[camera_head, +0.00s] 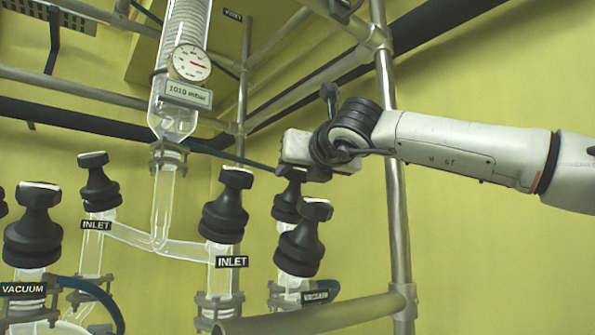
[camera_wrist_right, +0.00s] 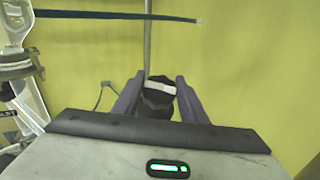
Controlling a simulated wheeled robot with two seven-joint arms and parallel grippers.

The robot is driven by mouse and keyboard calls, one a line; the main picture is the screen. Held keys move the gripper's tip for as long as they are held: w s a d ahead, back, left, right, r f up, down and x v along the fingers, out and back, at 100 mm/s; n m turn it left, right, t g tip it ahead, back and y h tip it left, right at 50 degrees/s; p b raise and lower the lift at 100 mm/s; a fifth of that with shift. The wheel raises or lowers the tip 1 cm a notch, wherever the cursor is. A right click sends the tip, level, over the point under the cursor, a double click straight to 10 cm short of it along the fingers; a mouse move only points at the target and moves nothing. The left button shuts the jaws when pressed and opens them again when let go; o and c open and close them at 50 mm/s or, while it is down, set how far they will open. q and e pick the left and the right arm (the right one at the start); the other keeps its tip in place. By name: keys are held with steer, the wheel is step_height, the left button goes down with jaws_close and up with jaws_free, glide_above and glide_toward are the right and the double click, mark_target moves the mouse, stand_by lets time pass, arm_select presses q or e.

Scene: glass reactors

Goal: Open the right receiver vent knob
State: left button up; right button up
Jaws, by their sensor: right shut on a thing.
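My right gripper (camera_head: 292,172) reaches in from the right and is shut on a black knob (camera_head: 287,203) at the back of the right cluster. In the right wrist view, the two dark fingers (camera_wrist_right: 158,92) stand on either side of the knob's black top, which has a white stripe (camera_wrist_right: 160,87). The gripper partly hides this knob in the head view, and no label for it shows. A black knob with a white-striped top (camera_head: 302,240) stands just in front, above a VACUUM label (camera_head: 317,297). My left gripper is not in view.
Two INLET knobs (camera_head: 225,205) (camera_head: 98,182) and a left VACUUM knob (camera_head: 34,228) stand to the left. A glass column (camera_head: 178,110) with a pressure gauge (camera_head: 190,64) rises behind. A vertical metal pole (camera_head: 397,220) and a front rail (camera_head: 330,315) border the right side.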

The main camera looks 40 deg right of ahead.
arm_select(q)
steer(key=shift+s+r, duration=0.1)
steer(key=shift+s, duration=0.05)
arm_select(e)
steer(key=shift+n+y, duration=0.4)
steer(key=shift+r+n+t+y+p, duration=0.15)
steer(key=shift+n+t+y+p, duration=0.25)
steer(key=shift+n+y+p, duration=0.25)
steer(key=shift+r+n+t+y+p, duration=0.2)
steer(key=shift+n+t+y+p, duration=0.1)
steer(key=shift+n+y+p, duration=0.75)
steer(key=n+y+p, duration=0.5)
steer(key=p, duration=0.3)
steer(key=shift+a+n+p, duration=0.1)
steer(key=shift+n+p, duration=0.2)
steer(key=shift+n, duration=0.1)
steer(key=shift+f+n+y+p, duration=0.2)
steer(key=shift+n+y+p, duration=0.15)
steer(key=shift+y, duration=0.15)
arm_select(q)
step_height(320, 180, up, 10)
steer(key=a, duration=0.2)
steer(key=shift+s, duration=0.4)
arm_select(e)
steer(key=shift+f, duration=0.1)
